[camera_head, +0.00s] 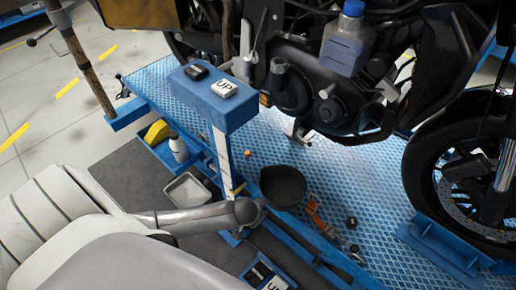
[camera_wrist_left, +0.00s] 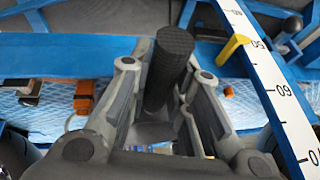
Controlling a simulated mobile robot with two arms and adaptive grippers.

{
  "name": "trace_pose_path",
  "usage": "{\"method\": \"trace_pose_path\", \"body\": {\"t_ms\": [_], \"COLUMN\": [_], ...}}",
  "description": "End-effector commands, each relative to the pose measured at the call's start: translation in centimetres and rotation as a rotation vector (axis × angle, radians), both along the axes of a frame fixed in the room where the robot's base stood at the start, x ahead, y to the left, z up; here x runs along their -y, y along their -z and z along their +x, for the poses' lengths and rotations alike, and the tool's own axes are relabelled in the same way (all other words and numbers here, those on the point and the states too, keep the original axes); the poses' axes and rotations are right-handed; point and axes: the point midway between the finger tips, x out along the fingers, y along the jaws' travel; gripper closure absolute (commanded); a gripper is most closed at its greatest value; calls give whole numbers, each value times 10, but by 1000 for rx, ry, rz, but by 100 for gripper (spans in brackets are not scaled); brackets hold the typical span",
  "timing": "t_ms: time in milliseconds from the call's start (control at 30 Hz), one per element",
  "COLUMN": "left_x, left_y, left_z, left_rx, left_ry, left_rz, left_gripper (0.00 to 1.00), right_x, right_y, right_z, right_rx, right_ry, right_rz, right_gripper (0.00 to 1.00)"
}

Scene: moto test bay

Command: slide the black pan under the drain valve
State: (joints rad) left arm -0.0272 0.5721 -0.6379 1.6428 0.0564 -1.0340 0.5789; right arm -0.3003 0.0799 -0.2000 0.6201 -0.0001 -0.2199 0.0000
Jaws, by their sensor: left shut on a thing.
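The black pan (camera_head: 283,187) is a dark round dish on the blue patterned platform, just right of the blue post in the head view. My left gripper (camera_head: 250,212) is close to the pan's near left side, with its fingers mostly hidden there. In the left wrist view my left gripper (camera_wrist_left: 168,110) is shut on a black textured cylindrical grip (camera_wrist_left: 172,55). I cannot tell whether this grip belongs to the pan. The motorcycle engine (camera_head: 325,95) is above and beyond the pan. I cannot make out the drain valve for certain. My right gripper is not in view.
An orange part (camera_head: 316,213) and small dark pieces lie right of the pan. A grey tray (camera_head: 187,190) is left. Platform beyond the pan is largely clear.

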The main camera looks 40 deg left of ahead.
Motion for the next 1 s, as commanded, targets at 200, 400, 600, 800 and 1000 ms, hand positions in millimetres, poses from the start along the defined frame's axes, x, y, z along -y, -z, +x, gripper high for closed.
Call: {"method": "trace_pose_path", "body": {"t_ms": [200,400,600,800,1000], "left_x": [-3,-6,-9,-12,-15], "left_y": [8,14,20,22,27], "left_z": [18,38,56,75,94], "left_rx": [5,5,4,3,3], "left_ry": [1,1,-1,-1,-2], "left_rz": [0,0,0,1,0], "left_gripper": [100,100,100,100,100], "right_x": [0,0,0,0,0], "right_y": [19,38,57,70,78], "right_z": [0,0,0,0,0], "right_rx": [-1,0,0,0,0], "right_ry": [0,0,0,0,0], "right_rz": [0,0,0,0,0], "right_gripper": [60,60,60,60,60]}}
